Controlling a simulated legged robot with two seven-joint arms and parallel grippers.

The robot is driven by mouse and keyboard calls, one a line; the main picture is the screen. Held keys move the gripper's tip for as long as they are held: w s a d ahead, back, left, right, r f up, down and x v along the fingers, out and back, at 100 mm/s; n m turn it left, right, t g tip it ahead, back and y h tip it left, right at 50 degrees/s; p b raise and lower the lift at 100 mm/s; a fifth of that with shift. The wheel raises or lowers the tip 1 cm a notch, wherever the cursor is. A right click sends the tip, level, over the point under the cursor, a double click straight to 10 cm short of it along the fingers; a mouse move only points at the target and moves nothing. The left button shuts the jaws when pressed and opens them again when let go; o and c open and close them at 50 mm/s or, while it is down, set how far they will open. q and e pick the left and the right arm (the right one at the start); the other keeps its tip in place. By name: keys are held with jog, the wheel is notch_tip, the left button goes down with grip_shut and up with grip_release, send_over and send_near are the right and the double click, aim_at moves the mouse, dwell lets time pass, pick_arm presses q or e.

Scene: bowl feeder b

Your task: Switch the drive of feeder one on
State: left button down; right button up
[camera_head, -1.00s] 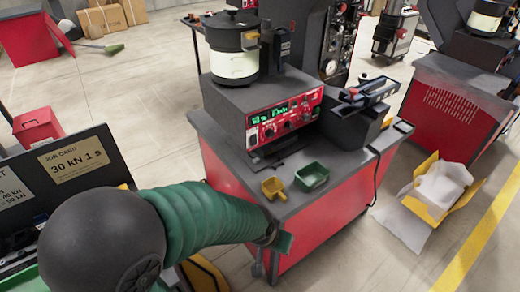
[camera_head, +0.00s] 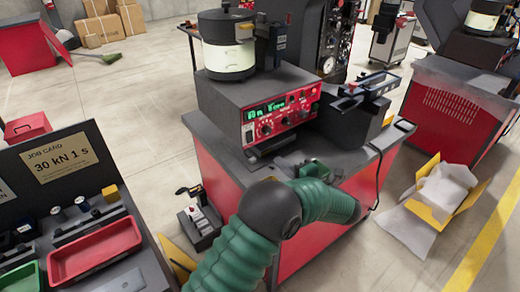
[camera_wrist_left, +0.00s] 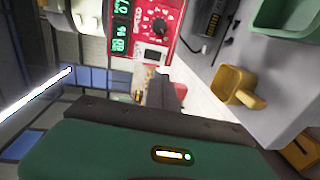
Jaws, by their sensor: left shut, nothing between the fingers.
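The near feeder (camera_head: 230,45) has a white and black bowl on a dark grey base. Its red control panel (camera_head: 282,118) carries a lit green display, knobs and a small pale plate at the left end; I cannot read its switch position. The panel shows turned sideways in the left wrist view (camera_wrist_left: 165,20). My left arm bends over the bench front. My left gripper (camera_head: 286,160) appears as a small dark shape in front of the panel, shut and empty, seemingly apart from it. Its fingertips are unclear. My right gripper is out of view.
A yellow scoop (camera_wrist_left: 237,88) and a green tray (camera_wrist_left: 285,20) stand on the bench; my arm hides the scoop in the head view. A dark chute (camera_head: 362,100) stands right of the panel. A red tray (camera_head: 95,250) is at lower left.

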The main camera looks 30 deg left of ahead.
aim_at(251, 142)
pick_arm(q)
jog(key=x, duration=1.4)
jog(key=shift+d, duration=0.1)
jog(key=shift+w+b, duration=0.1)
jog(key=shift+b, duration=0.35)
jog(key=shift+f, duration=0.1)
